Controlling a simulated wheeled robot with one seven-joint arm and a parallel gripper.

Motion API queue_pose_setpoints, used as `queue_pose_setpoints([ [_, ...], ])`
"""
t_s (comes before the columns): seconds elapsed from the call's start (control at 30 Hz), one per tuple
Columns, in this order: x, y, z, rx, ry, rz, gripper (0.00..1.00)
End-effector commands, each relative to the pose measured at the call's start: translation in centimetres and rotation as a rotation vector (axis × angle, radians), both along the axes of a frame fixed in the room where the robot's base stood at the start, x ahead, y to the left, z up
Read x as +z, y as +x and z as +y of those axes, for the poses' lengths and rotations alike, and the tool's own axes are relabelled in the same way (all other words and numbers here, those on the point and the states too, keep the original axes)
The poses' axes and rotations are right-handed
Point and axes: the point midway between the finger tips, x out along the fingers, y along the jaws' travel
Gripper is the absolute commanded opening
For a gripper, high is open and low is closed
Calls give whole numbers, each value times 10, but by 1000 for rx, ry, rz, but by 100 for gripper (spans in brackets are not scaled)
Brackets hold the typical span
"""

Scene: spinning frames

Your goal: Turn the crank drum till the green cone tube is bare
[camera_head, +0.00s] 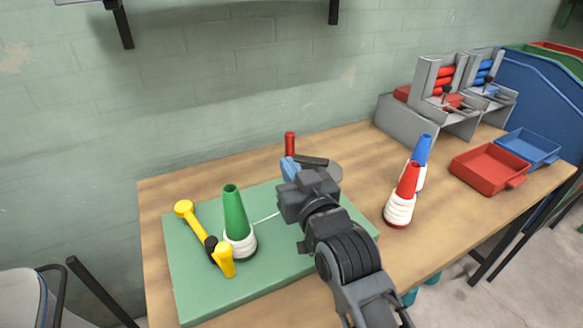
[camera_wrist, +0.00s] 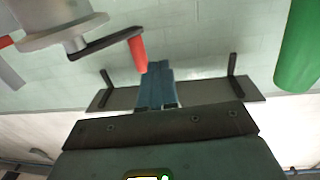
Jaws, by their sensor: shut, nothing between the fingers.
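The green cone tube (camera_head: 235,210) stands upright on a green board (camera_head: 190,290), with white yarn (camera_head: 241,244) wound around its base. Its bare green side also shows in the wrist view (camera_wrist: 298,45). A thin white thread runs from it toward the drum. The grey crank drum (camera_wrist: 60,25) is at upper left in the wrist view, with a dark crank arm (camera_wrist: 105,45) and a red handle (camera_wrist: 138,52). In the head view the red handle (camera_head: 290,143) stands upright; my arm hides part of the drum. My gripper (camera_head: 288,166) is shut and empty, its blue fingers (camera_wrist: 155,70) close to the handle, apparently apart.
A yellow lever (camera_head: 190,218) and a yellow peg (camera_head: 226,262) are beside the green cone. Red (camera_head: 406,184) and blue (camera_head: 423,150) cones with white yarn stand right of my arm. Grey racks (camera_head: 436,100), a red tray (camera_head: 488,168) and a blue tray (camera_head: 528,147) are farther right.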

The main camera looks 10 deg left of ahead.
Motion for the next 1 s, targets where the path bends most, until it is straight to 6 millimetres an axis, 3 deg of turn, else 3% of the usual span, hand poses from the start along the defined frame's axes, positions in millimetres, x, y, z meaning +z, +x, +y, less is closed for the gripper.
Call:
queue_pose_setpoints([
  [0.6,-1,-88,-10,1,2,1,0],
  [1.0,0,-98,-11,1,0,-1,0],
])
